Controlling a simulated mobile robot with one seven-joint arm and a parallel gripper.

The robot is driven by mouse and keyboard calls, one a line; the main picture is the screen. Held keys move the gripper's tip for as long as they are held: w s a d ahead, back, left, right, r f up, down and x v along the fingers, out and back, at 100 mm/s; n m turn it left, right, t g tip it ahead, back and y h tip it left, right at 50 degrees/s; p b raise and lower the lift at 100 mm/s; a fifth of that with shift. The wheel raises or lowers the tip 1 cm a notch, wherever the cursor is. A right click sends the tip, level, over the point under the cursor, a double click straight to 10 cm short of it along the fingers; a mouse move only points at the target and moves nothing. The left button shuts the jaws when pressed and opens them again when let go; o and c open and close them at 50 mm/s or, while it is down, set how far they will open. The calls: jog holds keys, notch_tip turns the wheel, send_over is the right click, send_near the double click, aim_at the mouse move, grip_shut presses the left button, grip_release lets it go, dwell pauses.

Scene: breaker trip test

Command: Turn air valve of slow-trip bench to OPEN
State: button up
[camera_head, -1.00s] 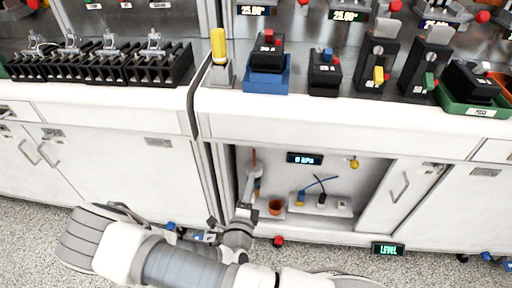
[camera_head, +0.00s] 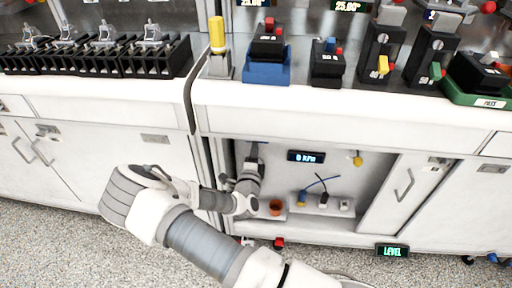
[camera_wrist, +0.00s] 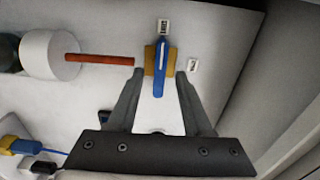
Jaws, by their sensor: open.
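The air valve has a blue lever handle (camera_wrist: 159,68) on a brass-yellow body (camera_wrist: 149,58), at the end of a red-brown pipe (camera_wrist: 100,60) in the wrist view. The lever stands upright in that picture, across the pipe's line. One small white label (camera_wrist: 163,27) is above it and another (camera_wrist: 194,65) to its right; their words are too small to read surely. My gripper (camera_wrist: 160,73) is open, one finger on each side of the lever, with gaps showing. In the head view my arm hides the valve inside the open cabinet bay.
A display (camera_head: 306,157) in the bay appears to read 0 kPa. An orange cup (camera_head: 277,207) and a white block with connectors (camera_head: 322,204) stand on the bay floor. The cabinet's side walls and the bench top (camera_head: 350,103) above bound the space.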

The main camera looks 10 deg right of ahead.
jog(key=shift+x, duration=0.95)
jog(key=shift+c, duration=0.2)
grip_shut()
